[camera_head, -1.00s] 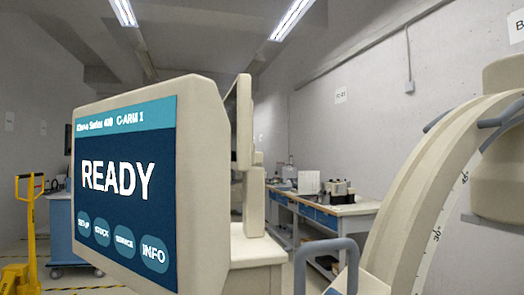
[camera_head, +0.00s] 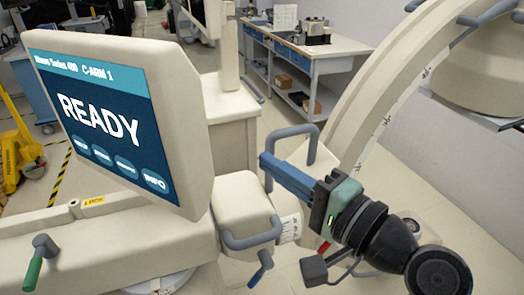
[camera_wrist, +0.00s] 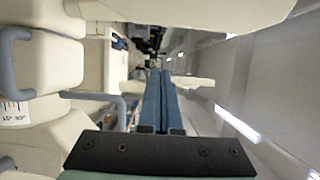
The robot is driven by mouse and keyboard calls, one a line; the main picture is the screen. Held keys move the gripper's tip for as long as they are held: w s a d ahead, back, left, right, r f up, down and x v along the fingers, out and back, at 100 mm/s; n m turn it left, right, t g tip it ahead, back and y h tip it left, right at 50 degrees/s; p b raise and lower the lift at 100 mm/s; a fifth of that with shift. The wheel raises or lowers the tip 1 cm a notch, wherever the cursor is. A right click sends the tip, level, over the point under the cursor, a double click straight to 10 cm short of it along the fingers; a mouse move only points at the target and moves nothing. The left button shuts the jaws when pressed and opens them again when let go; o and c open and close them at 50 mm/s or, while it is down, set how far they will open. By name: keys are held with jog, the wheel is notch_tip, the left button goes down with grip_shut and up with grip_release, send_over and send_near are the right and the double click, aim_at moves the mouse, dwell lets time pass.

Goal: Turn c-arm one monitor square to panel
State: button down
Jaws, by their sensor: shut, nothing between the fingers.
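The C-arm 1 monitor (camera_head: 120,110) is a thick cream box at the left of the head view. Its blue screen reads READY and is angled toward the left. It stands above a cream console top (camera_head: 120,245) with a yellow label. Which surface is the panel, I cannot tell. My gripper (camera_head: 266,162) has blue fingers, shut and empty, right of the monitor and apart from it. The fingers also show in the wrist view (camera_wrist: 160,75), pressed together. A cream body (camera_wrist: 200,12) crosses the top there; I cannot tell whether it is the monitor.
A grey loop handle (camera_head: 310,130) stands close behind my fingers. Another grey handle (camera_head: 250,240) is on the cream block below. The curved C-arm (camera_head: 385,85) rises at the right. A green-tipped lever (camera_head: 36,265) is at lower left. A workbench (camera_head: 315,50) stands behind.

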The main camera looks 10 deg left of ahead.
jog(key=a+p, duration=0.4)
jog(key=a, duration=0.4)
jog(key=shift+w, duration=0.4)
jog(key=shift+s, duration=0.1)
